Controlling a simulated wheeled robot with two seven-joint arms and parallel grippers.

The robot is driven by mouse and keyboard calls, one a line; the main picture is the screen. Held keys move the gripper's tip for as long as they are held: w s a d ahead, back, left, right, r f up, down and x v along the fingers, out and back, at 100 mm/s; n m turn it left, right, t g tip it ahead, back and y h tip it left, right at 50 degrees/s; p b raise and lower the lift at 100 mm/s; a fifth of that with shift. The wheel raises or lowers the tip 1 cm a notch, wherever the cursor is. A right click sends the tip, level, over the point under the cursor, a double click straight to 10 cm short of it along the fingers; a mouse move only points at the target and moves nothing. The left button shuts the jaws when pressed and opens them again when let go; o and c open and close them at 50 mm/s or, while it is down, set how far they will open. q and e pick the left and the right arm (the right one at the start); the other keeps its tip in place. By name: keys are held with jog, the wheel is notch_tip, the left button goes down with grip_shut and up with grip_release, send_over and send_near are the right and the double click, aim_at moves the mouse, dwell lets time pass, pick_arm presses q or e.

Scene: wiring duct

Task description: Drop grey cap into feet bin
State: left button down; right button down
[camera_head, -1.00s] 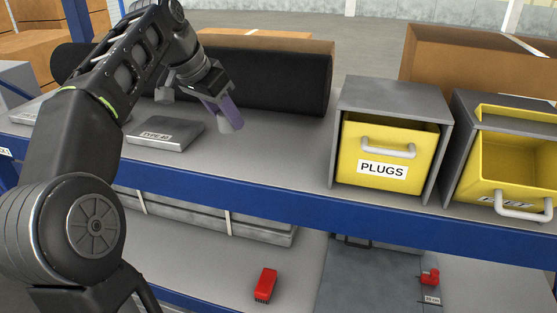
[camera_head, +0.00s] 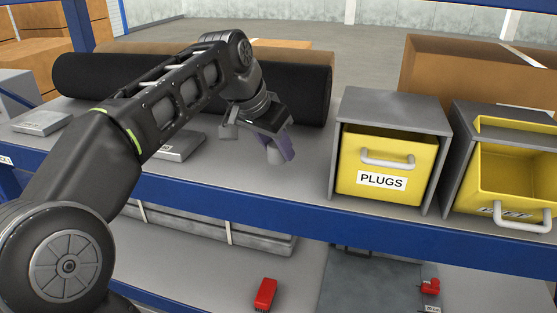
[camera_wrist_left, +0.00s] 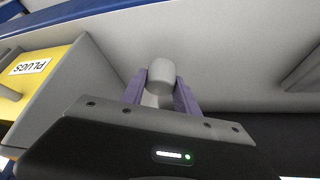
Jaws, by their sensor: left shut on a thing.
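The grey cap (camera_head: 274,156) is a small rounded piece held between the purple fingers of my left gripper (camera_head: 281,148). In the left wrist view the cap (camera_wrist_left: 161,75) stands out past the fingertips of the gripper (camera_wrist_left: 160,90). My left gripper is above the upper shelf, left of the PLUGS bin. A second yellow bin (camera_head: 513,168) stands at the right edge, pulled forward and open at the top. Its label is mostly hidden by its handle, so I cannot read it clearly. My right gripper is not in view.
The yellow PLUGS bin (camera_head: 385,168) sits in a grey housing (camera_head: 395,103) between my gripper and the right bin. A black roll (camera_head: 300,92) lies behind my gripper. A blue shelf edge (camera_head: 300,213) runs along the front. A red object (camera_head: 265,293) lies on the lower shelf.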

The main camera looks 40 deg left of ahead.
aim_at(278, 162)
pick_arm(q)
jog(key=shift+d+f+p, duration=0.1)
jog(key=shift+f+p, duration=0.45)
jog(key=shift+f, duration=1.15)
jog(key=shift+f, duration=0.1)
jog(key=shift+f+b, duration=0.2)
jog(key=shift+b, duration=0.1)
jog(key=c, duration=0.9)
grip_release()
jog(key=shift+r, duration=0.1)
jog(key=v, duration=0.5)
jog(key=b+v, duration=0.1)
jog(key=v, duration=0.1)
jog(key=shift+s+d+r, duration=0.2)
jog(key=shift+d+r, duration=0.1)
